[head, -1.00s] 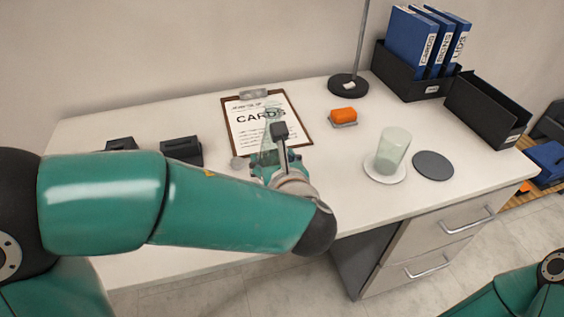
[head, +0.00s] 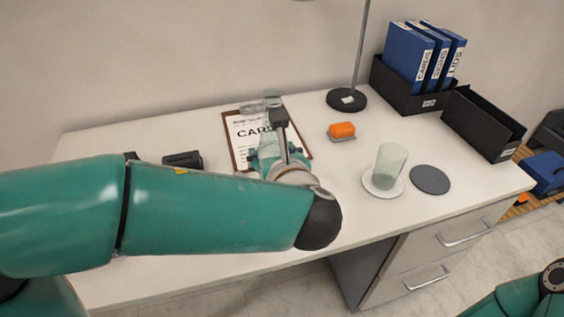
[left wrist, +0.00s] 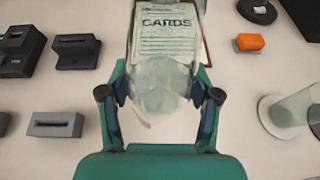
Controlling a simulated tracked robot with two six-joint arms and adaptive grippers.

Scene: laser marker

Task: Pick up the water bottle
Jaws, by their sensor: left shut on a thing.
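The translucent, pale green water bottle (left wrist: 160,80) is between the two fingers of my left gripper (left wrist: 160,104) in the left wrist view. The fingers are shut on its sides. In the head view the upper part of the bottle (head: 272,102) shows beyond my left gripper (head: 275,146), in front of the clipboard. My gripper and forearm hide its lower part, and its base is hard to see. My right gripper is out of view.
A clipboard (head: 236,150) marked CARDS lies behind the bottle. Dark boxes (left wrist: 76,52) stand to the left. To the right are an orange block (head: 342,130), a glass (head: 390,162) on a white coaster, a dark disc (head: 430,180), a lamp base (head: 346,101) and black bins (head: 484,122).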

